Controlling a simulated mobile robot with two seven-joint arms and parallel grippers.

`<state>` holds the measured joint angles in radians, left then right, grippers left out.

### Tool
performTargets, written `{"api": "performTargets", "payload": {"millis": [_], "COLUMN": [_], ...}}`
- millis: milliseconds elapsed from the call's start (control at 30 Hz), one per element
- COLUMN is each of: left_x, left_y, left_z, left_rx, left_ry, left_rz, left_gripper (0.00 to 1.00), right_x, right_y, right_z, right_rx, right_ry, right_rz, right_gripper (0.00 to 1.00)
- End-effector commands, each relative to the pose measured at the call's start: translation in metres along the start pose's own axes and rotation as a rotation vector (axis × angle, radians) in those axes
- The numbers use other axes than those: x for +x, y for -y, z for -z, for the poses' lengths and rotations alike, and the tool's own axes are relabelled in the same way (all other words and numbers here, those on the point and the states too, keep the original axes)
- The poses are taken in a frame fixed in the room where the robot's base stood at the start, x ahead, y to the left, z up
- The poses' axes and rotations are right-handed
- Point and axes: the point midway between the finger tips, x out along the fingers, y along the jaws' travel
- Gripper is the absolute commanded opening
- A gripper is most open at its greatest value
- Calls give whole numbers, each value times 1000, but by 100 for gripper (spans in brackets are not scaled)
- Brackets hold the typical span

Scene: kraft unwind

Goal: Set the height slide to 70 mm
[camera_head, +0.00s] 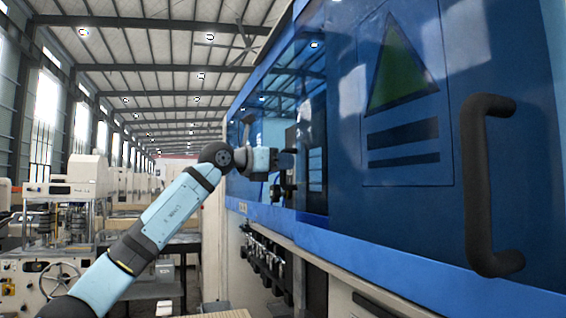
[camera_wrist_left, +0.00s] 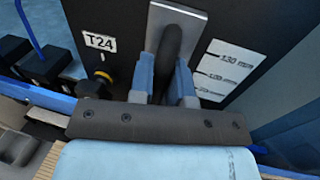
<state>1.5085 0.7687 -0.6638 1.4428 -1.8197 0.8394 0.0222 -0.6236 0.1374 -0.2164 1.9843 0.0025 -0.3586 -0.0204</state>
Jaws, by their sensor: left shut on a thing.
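In the left wrist view, my left gripper (camera_wrist_left: 166,85) has its two light-blue fingers closed around a dark, rounded handle (camera_wrist_left: 174,45). The handle stands in front of a grey metal plate (camera_wrist_left: 190,18); I take it for the height slide. A white scale (camera_wrist_left: 228,62) is on the dark panel to the right; its top mark reads 130 and the lower marks are small and partly hidden. In the head view, my left gripper (camera_head: 281,160) is at the opening of the blue machine; the handle cannot be made out there. My right gripper is not in view.
A T24 label (camera_wrist_left: 100,42) and a dark knob with a yellow collar (camera_wrist_left: 95,84) are left of the handle. In the head view, the blue machine (camera_head: 390,235) fills the right side, with a big black door handle (camera_head: 480,190). Other machines (camera_head: 60,230) stand at left.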

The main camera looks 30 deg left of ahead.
Motion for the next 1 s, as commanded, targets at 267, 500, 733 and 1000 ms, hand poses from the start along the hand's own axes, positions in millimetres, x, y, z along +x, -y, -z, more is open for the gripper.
{"api": "performTargets", "payload": {"millis": [267, 500, 733, 1000], "left_x": [2, -4, -44, -104], "left_y": [1, 0, -1, 0], "left_z": [4, 4, 7, 6], "left_rx": [-1, -1, 1, 0], "left_ry": [-9, -6, -5, -7], "left_rz": [2, 1, -1, -1], "left_gripper": [41, 41, 41, 41], "right_x": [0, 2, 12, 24], "right_y": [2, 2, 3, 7], "right_z": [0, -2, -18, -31], "right_rx": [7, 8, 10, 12], "right_ry": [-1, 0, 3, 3], "right_rz": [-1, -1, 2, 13], "right_gripper": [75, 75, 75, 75]}}
